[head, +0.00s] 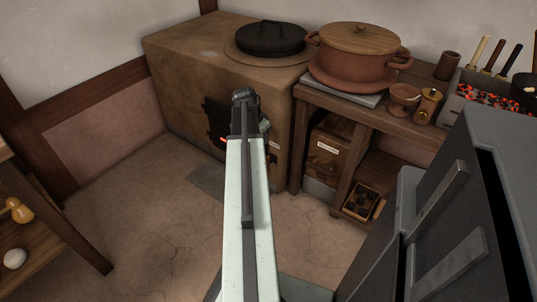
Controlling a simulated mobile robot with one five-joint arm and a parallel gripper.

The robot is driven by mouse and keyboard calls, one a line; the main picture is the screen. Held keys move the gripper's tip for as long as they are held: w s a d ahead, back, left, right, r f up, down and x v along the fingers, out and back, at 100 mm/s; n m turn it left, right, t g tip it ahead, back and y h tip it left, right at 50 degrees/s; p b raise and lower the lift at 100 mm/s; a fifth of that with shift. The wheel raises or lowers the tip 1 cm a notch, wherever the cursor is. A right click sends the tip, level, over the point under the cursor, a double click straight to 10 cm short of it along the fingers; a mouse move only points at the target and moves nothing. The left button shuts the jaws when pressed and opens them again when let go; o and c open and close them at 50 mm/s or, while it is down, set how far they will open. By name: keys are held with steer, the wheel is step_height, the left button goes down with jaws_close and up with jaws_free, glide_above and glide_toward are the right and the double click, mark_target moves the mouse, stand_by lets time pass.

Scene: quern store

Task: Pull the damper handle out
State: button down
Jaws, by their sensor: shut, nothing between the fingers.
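The clay stove (185,75) stands against the back wall, with a black lidded pot (271,40) on its top ring. A dark opening (213,118) shows in its front face, partly behind my arm. My gripper (244,97) is shut and empty, in front of the stove front in the picture. I cannot tell whether it touches the stove. I cannot make out the damper handle; my arm and gripper cover part of the stove front. A small orange-red spot (223,139) shows beside my arm at the opening's lower edge.
A wooden bench (420,122) right of the stove bears a big lidded clay pot (356,58), a cup (404,97) and a brazier with glowing coals (492,97). A wooden shelf (60,215) stands at left. The floor (145,225) between is clear.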

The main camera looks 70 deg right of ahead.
steer(key=b+x, duration=0.9)
steer(key=x, duration=0.1)
steer(key=shift+r, duration=0.1)
steer(key=shift+a, duration=0.1)
